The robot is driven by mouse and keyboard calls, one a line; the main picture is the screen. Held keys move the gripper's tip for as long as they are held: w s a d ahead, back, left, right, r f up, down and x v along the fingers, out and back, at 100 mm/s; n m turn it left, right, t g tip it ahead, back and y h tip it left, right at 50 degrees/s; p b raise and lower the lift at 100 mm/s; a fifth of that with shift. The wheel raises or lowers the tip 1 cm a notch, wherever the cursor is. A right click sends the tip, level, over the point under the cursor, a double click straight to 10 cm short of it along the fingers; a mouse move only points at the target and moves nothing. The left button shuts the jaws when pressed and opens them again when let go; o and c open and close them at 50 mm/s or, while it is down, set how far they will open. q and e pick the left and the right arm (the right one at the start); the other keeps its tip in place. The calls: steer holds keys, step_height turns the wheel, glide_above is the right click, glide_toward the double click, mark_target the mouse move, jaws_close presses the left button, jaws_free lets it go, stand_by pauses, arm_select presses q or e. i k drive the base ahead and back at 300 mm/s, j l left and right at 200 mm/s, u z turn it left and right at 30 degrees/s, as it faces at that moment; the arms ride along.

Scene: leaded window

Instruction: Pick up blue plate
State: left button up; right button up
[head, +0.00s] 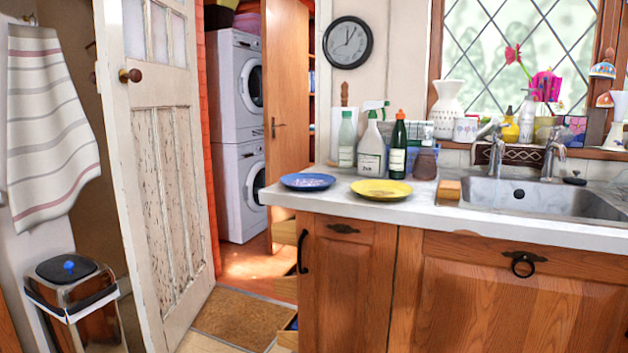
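The blue plate (307,182) lies flat at the left end of the pale countertop (342,203), close to its front left corner. It has a lighter patterned middle. A yellow plate (381,190) lies just to its right, with a small gap between them. Neither of my grippers is in the head view, so I cannot see whether they are open or shut.
Several bottles, among them a dark green one (398,148), stand behind the yellow plate. A sink (540,197) is to the right. Wooden cabinets (345,270) are below, with drawers partly open at their left end. A white door (160,160) stands open left.

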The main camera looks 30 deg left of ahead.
mark_target(304, 182)
steer(key=i+j+z, duration=0.1)
steer(key=j, duration=0.35)
steer(key=i+j+z, duration=0.15)
steer(key=j, duration=0.25)
steer(key=i+j+z, duration=0.1)
steer(key=i+j, duration=0.15)
steer(key=j, duration=0.25)
steer(key=i+j+z, duration=0.1)
steer(key=j, duration=0.35)
steer(key=i+j+z, duration=0.15)
steer(key=j, duration=0.35)
steer(key=i+j+z, duration=0.1)
steer(key=j, duration=0.4)
steer(key=i+j+z, duration=0.1)
steer(key=j, duration=0.4)
